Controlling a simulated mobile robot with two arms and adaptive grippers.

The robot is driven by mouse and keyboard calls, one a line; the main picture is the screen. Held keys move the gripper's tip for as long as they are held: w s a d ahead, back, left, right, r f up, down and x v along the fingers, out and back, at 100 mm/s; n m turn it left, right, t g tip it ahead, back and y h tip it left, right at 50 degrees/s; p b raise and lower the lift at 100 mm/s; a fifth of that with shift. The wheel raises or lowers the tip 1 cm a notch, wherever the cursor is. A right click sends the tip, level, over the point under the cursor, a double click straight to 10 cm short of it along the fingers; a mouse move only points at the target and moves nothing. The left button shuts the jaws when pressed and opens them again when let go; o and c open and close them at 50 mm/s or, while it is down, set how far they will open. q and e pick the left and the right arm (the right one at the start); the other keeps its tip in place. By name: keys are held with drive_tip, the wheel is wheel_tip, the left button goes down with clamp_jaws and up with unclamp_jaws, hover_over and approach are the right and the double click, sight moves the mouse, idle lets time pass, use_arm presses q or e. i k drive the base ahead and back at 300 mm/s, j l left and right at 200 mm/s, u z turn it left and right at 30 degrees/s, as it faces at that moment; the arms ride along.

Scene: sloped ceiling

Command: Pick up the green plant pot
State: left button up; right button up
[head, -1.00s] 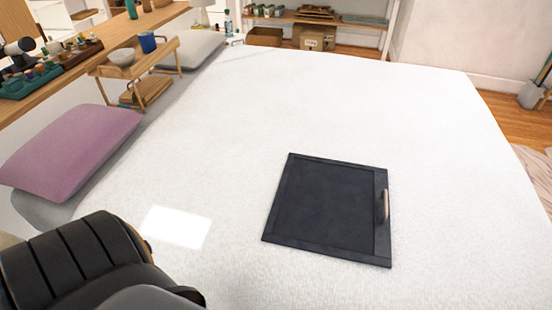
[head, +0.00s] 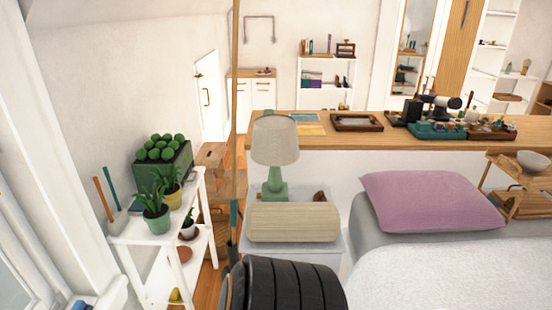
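A small green pot (head: 158,222) with a spiky plant stands on the top of a white plant stand (head: 146,240) at the left. Right behind it are a yellow pot (head: 173,196) with a plant and a long dark green planter (head: 178,172) full of round green plants. A small pale pot (head: 188,230) with a cactus-like plant stands on a lower level. A black ribbed part of my own body shows at the bottom centre. No gripper fingers show, and nothing of mine touches the pots.
A bedside table with a green lamp (head: 275,188) and a beige box-like thing (head: 293,222) stands right of the plant stand. A tall thin pole (head: 235,130) rises between them. The bed with a purple pillow (head: 430,200) fills the right.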

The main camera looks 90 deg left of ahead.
sight(156, 214)
drive_tip(key=u, duration=3.65)
